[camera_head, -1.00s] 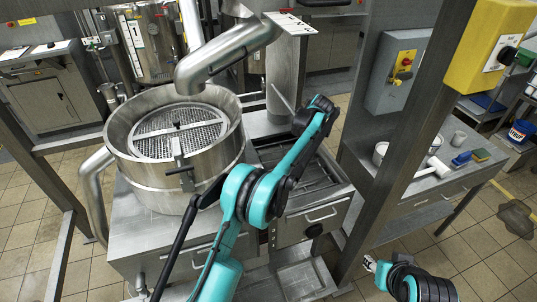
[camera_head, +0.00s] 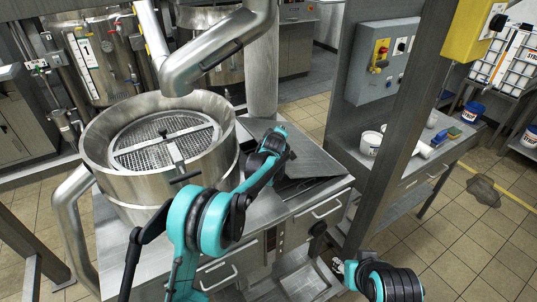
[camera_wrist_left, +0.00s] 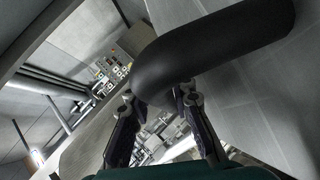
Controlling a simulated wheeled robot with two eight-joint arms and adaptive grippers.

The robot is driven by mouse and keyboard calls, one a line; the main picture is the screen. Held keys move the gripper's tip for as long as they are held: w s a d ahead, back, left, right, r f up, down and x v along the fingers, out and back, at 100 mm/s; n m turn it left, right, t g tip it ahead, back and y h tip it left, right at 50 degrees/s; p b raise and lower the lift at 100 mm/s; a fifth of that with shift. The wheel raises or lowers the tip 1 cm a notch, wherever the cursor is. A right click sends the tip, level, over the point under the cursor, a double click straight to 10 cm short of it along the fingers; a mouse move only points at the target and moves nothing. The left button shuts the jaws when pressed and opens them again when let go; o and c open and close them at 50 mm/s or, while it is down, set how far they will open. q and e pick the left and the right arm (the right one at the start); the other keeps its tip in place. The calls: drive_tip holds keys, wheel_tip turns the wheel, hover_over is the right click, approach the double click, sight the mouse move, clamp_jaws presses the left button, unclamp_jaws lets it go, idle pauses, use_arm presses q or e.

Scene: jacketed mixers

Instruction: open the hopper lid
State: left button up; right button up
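The hopper lid (camera_head: 318,160) is a flat grey steel panel on the cabinet right of the round sieve. It looks low and slightly tilted, with a dark strip under its near edge. My left gripper (camera_head: 275,142) is at the lid's left side; its fingers are hard to make out there. In the left wrist view, its fingers (camera_wrist_left: 157,103) are apart, around the bend of a thick black bar (camera_wrist_left: 215,45), apparently a handle; contact is unclear. A steel surface lies at the right. My right gripper (camera_head: 343,268) is low at bottom centre, its fingers unclear.
The round sieve (camera_head: 105,178) stands left of the lid, with a steel pipe (camera_head: 218,55) above it. A steel post (camera_head: 397,110) rises right of the cabinet. Beyond it is a bench with a white tub (camera_head: 371,143).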

use_arm(q)
drive_tip(key=shift+n+t+h, duration=0.6)
drive_tip(key=shift+n+t, duration=0.1)
drive_tip(key=shift+t, duration=0.1)
drive_tip(key=f+b, duration=0.1)
drive_tip(key=s+a+f+b, duration=0.1)
drive_tip(key=f, duration=0.1)
drive_tip(key=f+b, duration=0.1)
drive_tip(key=f, duration=0.1)
drive_tip(key=shift+s+a+f+b, duration=0.2)
drive_tip(key=shift+s+a+b, duration=0.1)
drive_tip(key=shift+a+b, duration=0.1)
drive_tip(key=shift+s, duration=0.15)
drive_tip(key=v, duration=1.3)
drive_tip(key=shift+s+p, duration=0.35)
drive_tip(key=shift+p, duration=0.1)
drive_tip(key=shift+a, duration=0.1)
